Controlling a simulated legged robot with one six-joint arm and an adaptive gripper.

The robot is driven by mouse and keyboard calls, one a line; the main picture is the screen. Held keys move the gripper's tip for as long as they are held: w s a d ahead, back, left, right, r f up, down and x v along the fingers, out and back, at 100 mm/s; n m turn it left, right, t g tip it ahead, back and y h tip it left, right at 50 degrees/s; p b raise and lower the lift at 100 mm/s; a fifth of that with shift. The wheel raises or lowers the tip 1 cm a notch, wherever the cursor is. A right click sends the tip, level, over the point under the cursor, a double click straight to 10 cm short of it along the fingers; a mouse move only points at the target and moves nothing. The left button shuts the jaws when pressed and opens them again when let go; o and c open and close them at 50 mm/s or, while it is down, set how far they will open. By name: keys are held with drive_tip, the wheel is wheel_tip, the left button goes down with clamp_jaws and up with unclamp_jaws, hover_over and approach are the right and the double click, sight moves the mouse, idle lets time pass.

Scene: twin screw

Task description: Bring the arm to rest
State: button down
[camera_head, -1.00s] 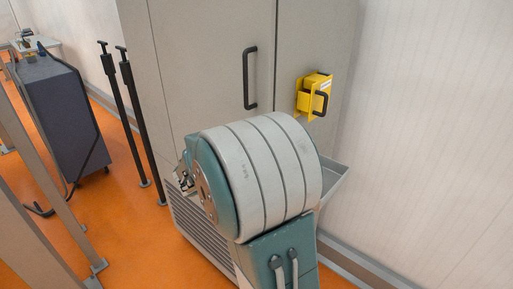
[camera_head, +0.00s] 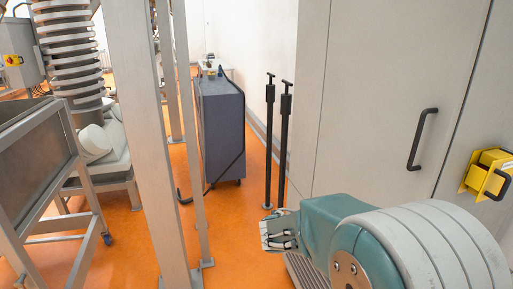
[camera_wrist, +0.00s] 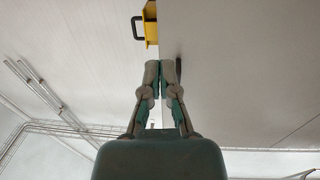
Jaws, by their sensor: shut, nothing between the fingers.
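My gripper (camera_wrist: 160,70) shows in the wrist view with its two grey and teal fingers side by side, tips together and nothing between them. In the head view my teal and white arm is large at the lower right, in front of the tall grey cabinet (camera_head: 385,90). A small grey jointed part shows at the arm's left end; I cannot tell whether it is the gripper.
A yellow box with a black handle (camera_head: 489,174) is on the cabinet at right. Two black posts (camera_head: 284,140) stand left of the cabinet. A dark cart (camera_head: 221,130), metal uprights (camera_head: 148,150) and a metal frame (camera_head: 35,150) stand at left. Orange floor (camera_head: 240,240) is partly clear.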

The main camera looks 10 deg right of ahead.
drive_tip(key=s+a+f+n+y, duration=0.2)
drive_tip(key=s+n+y, duration=0.2)
drive_tip(key=s+y, duration=0.15)
drive_tip(key=s+a+f+n+y, duration=0.2)
drive_tip(key=s+n+y, duration=0.2)
drive_tip(key=s, duration=0.2)
drive_tip(key=s+a+n+t+y, duration=0.1)
drive_tip(key=a+n+t+y, duration=0.2)
drive_tip(key=a+n+y, duration=0.1)
drive_tip(key=s+a+r+n+t+y, duration=0.1)
drive_tip(key=s+a+n+t+y, duration=0.1)
drive_tip(key=a+n, duration=0.4)
drive_tip(key=a+t+y, duration=0.1)
drive_tip(key=a+y, duration=0.1)
drive_tip(key=a, duration=0.1)
drive_tip(key=shift+s+a, duration=0.2)
drive_tip(key=shift+s, duration=0.1)
drive_tip(key=shift+y, duration=0.25)
